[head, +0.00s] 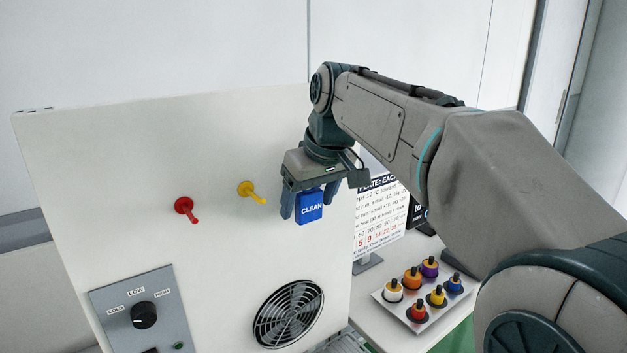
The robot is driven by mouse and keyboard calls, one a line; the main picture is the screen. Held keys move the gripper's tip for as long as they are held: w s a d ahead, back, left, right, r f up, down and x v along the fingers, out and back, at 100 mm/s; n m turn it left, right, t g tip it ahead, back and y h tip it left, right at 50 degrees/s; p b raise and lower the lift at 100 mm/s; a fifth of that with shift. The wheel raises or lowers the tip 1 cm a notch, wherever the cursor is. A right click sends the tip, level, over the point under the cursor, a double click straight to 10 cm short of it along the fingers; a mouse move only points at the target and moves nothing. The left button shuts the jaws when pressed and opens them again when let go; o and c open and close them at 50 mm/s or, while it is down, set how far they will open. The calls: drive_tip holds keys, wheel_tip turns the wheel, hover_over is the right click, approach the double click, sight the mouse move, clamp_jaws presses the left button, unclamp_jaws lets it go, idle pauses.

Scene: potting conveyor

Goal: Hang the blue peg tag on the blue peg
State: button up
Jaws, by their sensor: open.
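The blue tag (310,208), marked CLEAN, is upright in front of the white panel (110,160), at its right side. My gripper (308,203) points down around the tag, with one finger at its left and one at its right. The jaws are open, and gaps to the tag are hard to judge. The tag's top edge is hidden by my gripper. No blue peg shows; the area above the tag is covered by my gripper, so I cannot tell what bears the tag.
A red peg (186,208) and a yellow peg (250,192) stick out of the panel to the left, both bare. Below are a control box with a knob (143,315) and a fan grille (288,313). A tray (388,308) of coloured bottles and a printed sign (380,220) stand at right.

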drive_tip(key=v, duration=1.3)
drive_tip(key=s+d+f+m+h, duration=0.1)
drive_tip(key=s+d+f, duration=0.3)
drive_tip(key=f, duration=0.6)
drive_tip(key=s+d+f+m, duration=0.3)
drive_tip(key=s+f, duration=0.4)
drive_tip(key=f, duration=0.4)
drive_tip(key=s+d+f+m+h, duration=0.1)
drive_tip(key=s+d+f, duration=0.3)
drive_tip(key=f, duration=0.6)
drive_tip(key=shift+s+d+f+m+h+p, duration=0.3)
drive_tip(key=shift+s+d+m+p, duration=0.1)
drive_tip(key=shift+s+m, duration=0.45)
drive_tip(key=shift+w+r, duration=0.1)
